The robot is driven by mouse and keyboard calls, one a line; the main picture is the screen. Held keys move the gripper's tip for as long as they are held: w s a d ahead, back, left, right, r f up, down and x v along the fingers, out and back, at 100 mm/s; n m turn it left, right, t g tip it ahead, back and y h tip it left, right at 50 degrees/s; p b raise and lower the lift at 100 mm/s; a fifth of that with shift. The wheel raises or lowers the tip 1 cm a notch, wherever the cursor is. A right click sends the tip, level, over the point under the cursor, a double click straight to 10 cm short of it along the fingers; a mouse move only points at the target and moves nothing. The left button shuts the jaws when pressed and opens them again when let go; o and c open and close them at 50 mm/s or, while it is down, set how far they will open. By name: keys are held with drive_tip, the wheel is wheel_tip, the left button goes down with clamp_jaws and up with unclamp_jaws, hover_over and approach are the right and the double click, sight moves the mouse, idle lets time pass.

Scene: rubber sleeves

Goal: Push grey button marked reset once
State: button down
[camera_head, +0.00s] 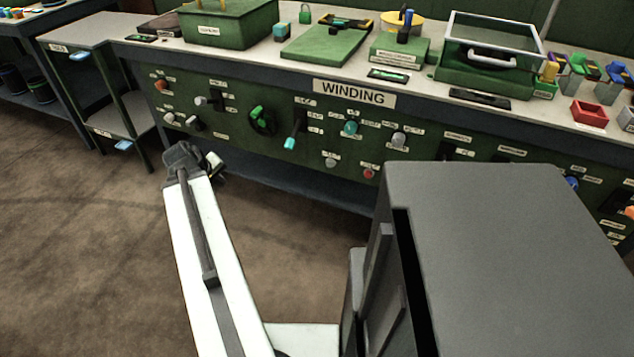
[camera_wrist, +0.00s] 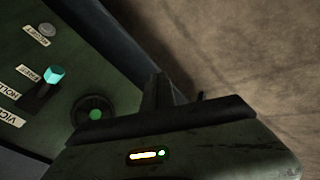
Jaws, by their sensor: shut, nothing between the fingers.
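A round grey button (camera_wrist: 46,29) sits on the green panel at the upper left of the wrist view. A small white label (camera_wrist: 37,36) is beside it, and its lettering is too small and blurred to read surely. In the head view a grey button (camera_head: 330,162) sits low on the panel, right of the teal lever (camera_head: 290,143). Other pale knobs, such as one (camera_head: 398,139) farther right, also show. My gripper (camera_head: 215,165) is shut and empty, in front of the panel's left part, left of that low grey button and apart from it.
The teal lever (camera_wrist: 55,73) and a green knob in a black ring (camera_wrist: 95,114) lie near the button in the wrist view. A red button (camera_head: 369,173) is right of the low grey one. The worktop above carries green boxes (camera_head: 228,25). Brown floor in front is clear.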

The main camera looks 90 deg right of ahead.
drive_tip(key=s+d+f+m+g+b, duration=0.1)
drive_tip(key=s+d+f+b, duration=0.1)
drive_tip(key=s, duration=0.7)
drive_tip(key=s+d+f+m+g+b, duration=0.1)
drive_tip(key=s+d+f+b, duration=0.2)
drive_tip(key=s, duration=0.7)
drive_tip(key=s+d+f+m+g+h+b, duration=0.1)
drive_tip(key=s+f+b, duration=0.3)
drive_tip(key=s, duration=0.6)
drive_tip(key=shift+s+d+f+g+b, duration=0.2)
drive_tip(key=shift+d+f+g+b, duration=0.2)
drive_tip(key=shift+d+b, duration=0.45)
drive_tip(key=shift+a, duration=0.1)
